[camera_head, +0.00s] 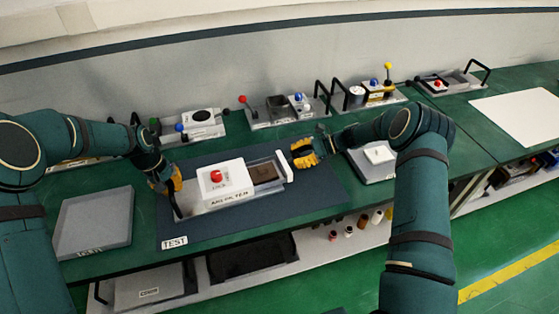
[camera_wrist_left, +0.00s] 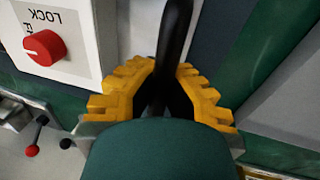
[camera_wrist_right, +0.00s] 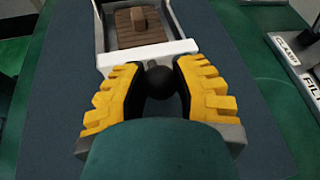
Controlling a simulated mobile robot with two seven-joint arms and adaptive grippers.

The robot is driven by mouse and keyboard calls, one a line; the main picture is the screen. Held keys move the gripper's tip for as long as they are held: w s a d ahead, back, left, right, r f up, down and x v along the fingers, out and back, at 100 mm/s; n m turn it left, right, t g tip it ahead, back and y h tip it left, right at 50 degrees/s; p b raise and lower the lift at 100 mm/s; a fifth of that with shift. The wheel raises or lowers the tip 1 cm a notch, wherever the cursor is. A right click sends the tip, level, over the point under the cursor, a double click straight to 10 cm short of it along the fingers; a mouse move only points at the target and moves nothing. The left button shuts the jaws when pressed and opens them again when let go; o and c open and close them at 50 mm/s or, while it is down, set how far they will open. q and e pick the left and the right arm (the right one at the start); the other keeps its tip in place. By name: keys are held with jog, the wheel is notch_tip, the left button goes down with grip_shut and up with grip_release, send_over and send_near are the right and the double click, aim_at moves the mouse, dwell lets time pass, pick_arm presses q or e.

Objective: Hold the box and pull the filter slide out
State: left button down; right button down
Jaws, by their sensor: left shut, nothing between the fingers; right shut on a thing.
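The white and grey box (camera_head: 222,189) stands on the dark mat, with a red LOCK knob (camera_head: 216,176) on top, also in the left wrist view (camera_wrist_left: 44,47). The filter slide (camera_head: 283,165) projects from its right side, with a brown insert (camera_head: 266,172) showing in its frame. In the right wrist view, my right gripper (camera_wrist_right: 161,82) is shut on the black ball knob (camera_wrist_right: 161,83) of the slide's white end plate (camera_wrist_right: 148,56). My left gripper (camera_head: 173,187) is shut at the box's black handle (camera_wrist_left: 172,40); its fingertips are partly hidden by the handle.
The mat (camera_head: 310,205) carries a TEST label and has free room in front of the box. A grey tray (camera_head: 93,222) lies at left. A pale block on a tray (camera_head: 377,155) stands right of my right gripper. Several devices with levers (camera_head: 280,107) line the back.

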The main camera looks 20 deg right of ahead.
pick_arm(q)
jog(key=shift+a, duration=0.15)
pick_arm(e)
jog(key=shift+d, duration=0.4)
jog(key=c, duration=0.9)
grip_release()
jog(key=shift+o, duration=1.3)
jog(key=shift+a, duration=0.1)
jog(key=v, duration=1.2)
jog(key=shift+r, duration=0.1)
pick_arm(q)
jog(key=c, duration=1.1)
grip_release()
